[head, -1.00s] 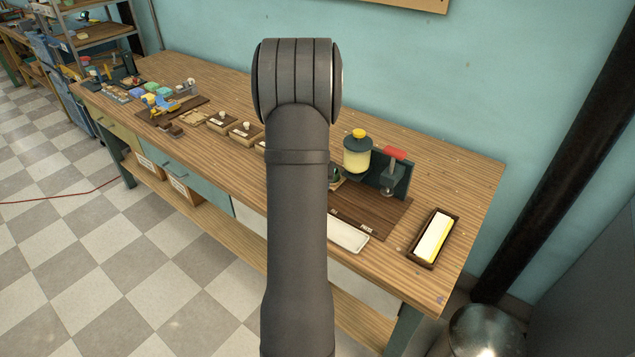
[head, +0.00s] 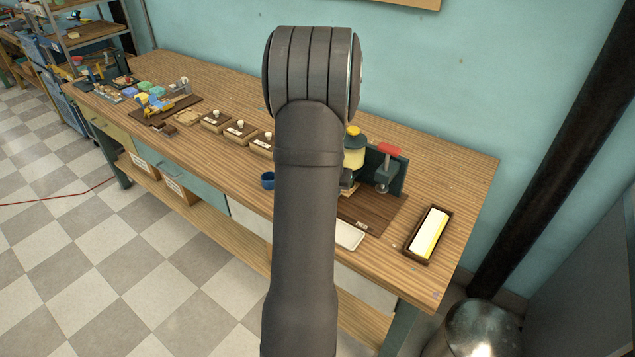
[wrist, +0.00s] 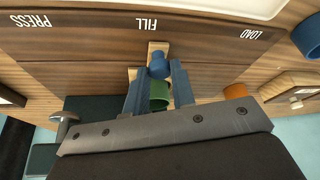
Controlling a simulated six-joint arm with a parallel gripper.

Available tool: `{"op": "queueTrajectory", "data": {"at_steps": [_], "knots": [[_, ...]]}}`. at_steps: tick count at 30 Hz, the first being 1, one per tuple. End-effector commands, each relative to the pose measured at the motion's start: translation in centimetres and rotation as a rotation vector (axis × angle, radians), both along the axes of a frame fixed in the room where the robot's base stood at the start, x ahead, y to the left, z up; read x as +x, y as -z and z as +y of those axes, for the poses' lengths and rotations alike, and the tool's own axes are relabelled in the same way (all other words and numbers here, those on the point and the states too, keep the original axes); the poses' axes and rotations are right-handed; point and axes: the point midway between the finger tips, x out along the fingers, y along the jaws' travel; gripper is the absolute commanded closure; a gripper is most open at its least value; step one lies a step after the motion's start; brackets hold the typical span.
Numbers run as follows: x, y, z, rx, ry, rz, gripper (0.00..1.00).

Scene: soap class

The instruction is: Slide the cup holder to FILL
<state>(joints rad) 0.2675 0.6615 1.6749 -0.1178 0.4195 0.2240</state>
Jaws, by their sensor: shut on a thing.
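In the wrist view, which is upside down, my gripper (wrist: 159,75) is shut on the blue knob (wrist: 159,64) of the cup holder. The holder's pale wooden slide (wrist: 157,46) shows beyond the knob, in line with the FILL label (wrist: 152,24) on the dark board. A green cup (wrist: 159,95) shows behind the knob, between the fingers, partly hidden by them. The PRESS label (wrist: 30,21) is to the left and the LOAD label (wrist: 265,34) to the right. In the head view my arm hides the gripper and most of the holder.
A white tray (head: 349,236) lies in front; a soap box (head: 428,234) lies right. A blue cup (head: 267,180) stands left of my arm.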

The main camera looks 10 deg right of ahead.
Motion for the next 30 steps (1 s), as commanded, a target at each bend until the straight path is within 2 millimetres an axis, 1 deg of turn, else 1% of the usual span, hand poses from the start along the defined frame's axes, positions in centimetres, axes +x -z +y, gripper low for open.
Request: {"op": "queueTrajectory", "data": {"at_steps": [1, 4, 13, 14, 16, 17, 25, 30], "knots": [[-0.5, -0.1, -0.6, 0.001, 0.003, -0.001, 1.0], [-1.0, -0.1, -1.1, -0.001, 0.001, -0.003, 1.0], [-1.1, -0.1, -1.1, -0.001, -0.001, -0.004, 1.0], [-1.1, -0.1, -1.1, -0.001, -0.001, -0.004, 0.71], [-1.1, -0.1, -1.1, -0.001, -0.001, -0.004, 0.57], [-1.1, -0.1, -1.1, -0.001, -0.001, -0.004, 0.55], [-1.1, -0.1, -1.1, -0.002, -0.001, -0.003, 0.55], [-1.5, -1.1, -1.0, -0.002, -0.001, -0.003, 0.55]]}}
